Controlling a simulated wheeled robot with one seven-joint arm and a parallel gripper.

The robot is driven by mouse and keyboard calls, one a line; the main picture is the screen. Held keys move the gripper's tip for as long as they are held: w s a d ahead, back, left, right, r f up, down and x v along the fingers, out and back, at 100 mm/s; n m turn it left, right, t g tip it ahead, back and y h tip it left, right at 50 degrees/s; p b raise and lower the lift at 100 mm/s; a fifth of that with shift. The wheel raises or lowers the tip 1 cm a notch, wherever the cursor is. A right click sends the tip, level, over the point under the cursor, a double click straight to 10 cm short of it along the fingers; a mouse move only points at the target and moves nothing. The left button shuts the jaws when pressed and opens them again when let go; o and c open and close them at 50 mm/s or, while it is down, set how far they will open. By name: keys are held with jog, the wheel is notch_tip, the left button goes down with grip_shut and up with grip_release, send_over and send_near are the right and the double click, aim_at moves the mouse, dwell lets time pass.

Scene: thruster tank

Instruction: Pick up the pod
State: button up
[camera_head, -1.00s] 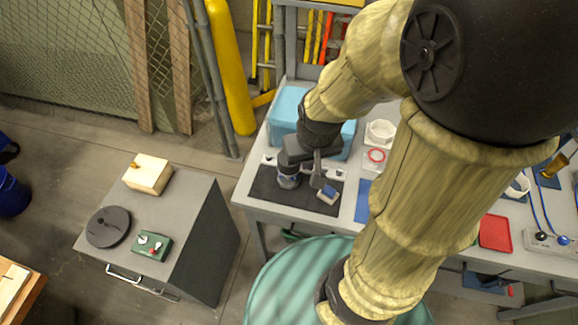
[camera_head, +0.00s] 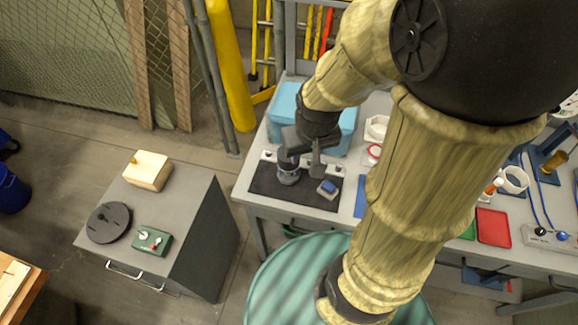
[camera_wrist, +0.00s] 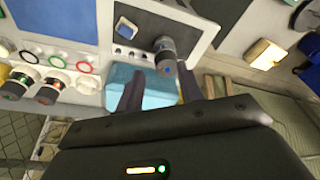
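The pod appears to be a short dark grey cylinder with a blue band (camera_head: 288,174), standing upright on the black mat (camera_head: 264,184). My gripper (camera_head: 301,166) is above the mat with its fingers apart, one close over the cylinder and one to its right. The wrist view also shows the cylinder (camera_wrist: 164,52), just beyond and between the tips of my open gripper (camera_wrist: 160,72). Nothing is visibly held between the fingers. I cannot tell whether a finger touches the cylinder.
A small blue-and-white block (camera_head: 327,187) lies on the mat right of the cylinder. A light-blue box (camera_head: 284,106) stands behind the mat. A grey cabinet (camera_head: 178,208) with a wooden block (camera_head: 148,172) stands left, across a floor gap. A red tray (camera_head: 493,227) lies right.

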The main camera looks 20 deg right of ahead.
jog(key=o, duration=1.1)
jog(key=shift+n+g, duration=0.7)
jog(key=shift+n, duration=0.2)
jog(key=w, duration=0.2)
jog(key=w+f, duration=0.1)
jog(key=w, duration=0.2)
jog(key=w+f, duration=0.1)
jog(key=w, duration=0.1)
jog(key=shift+w+d, duration=0.1)
jog(key=shift+w, duration=0.1)
jog(key=n+g, duration=0.1)
jog(key=n, duration=0.2)
send_over(289, 167)
jog(key=w+d, duration=0.1)
jog(key=w, duration=0.3)
jog(key=f, duration=0.2)
jog(key=shift+w+f+b, duration=0.2)
jog(key=shift+f+b, duration=0.1)
jog(key=shift+f, duration=0.1)
notch_tip(289, 167, down, 12)
jog(key=p, duration=0.3)
jog(key=shift+f, duration=0.15)
